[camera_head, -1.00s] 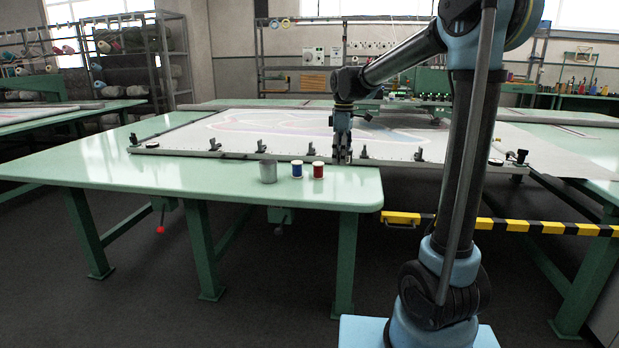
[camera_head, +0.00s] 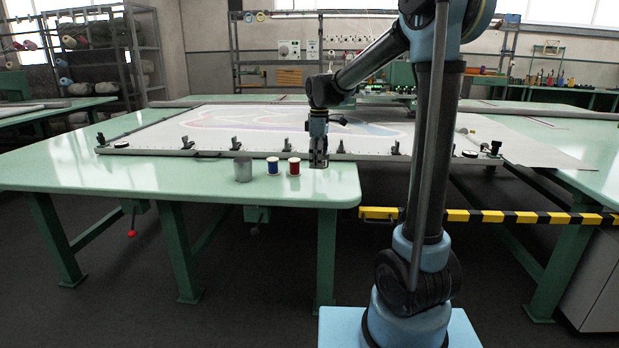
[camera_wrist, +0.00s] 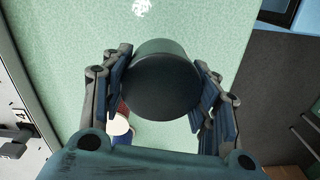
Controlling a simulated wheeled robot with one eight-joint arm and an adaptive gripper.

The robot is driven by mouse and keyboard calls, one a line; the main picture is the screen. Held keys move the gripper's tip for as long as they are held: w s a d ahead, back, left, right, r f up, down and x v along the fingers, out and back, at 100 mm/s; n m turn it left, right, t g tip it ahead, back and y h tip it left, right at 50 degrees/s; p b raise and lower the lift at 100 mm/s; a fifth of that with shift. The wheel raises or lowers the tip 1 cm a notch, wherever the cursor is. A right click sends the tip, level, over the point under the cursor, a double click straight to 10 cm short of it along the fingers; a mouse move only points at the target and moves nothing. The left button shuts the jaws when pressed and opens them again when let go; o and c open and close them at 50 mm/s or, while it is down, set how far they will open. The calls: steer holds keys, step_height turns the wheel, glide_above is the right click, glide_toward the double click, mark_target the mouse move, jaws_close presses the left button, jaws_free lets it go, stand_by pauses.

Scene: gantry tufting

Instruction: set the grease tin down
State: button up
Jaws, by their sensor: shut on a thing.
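The grease tin (camera_wrist: 160,88) is a dark, round tin seen from above in the wrist view. It sits between the two fingers of my gripper (camera_wrist: 161,80), which are shut on its sides. In the head view my gripper (camera_head: 319,162) points down just above the right end of the green table (camera_head: 120,173), right of a red spool. The tin is hard to make out there, and I cannot tell whether its base touches the table.
A red spool (camera_head: 294,166), a blue spool (camera_head: 273,165) and a grey metal can (camera_head: 243,169) stand in a row left of my gripper. A clamped frame (camera_head: 180,151) lies behind. A yellow-black striped bar (camera_head: 480,216) runs right of the table corner.

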mark_target(318, 182)
steer(key=shift+f, duration=3.05)
steer(key=o, duration=1.2)
steer(key=shift+f, duration=0.1)
steer(key=shift+c, duration=0.2)
step_height(318, 182, up, 12)
steer(key=shift+r, duration=0.1)
steer(key=s+d+f+m+t, duration=0.1)
steer(key=s+d+f+m, duration=0.45)
steer(key=s+d, duration=0.5)
steer(key=s+d+f+m+t, duration=0.1)
steer(key=s+d+f+m, duration=0.6)
steer(key=s, duration=0.7)
steer(key=s+d+f+m, duration=0.3)
steer(key=s+d+f, duration=0.1)
steer(key=s+f, duration=0.2)
steer(key=shift+s+f, duration=0.25)
steer(key=shift+s, duration=0.45)
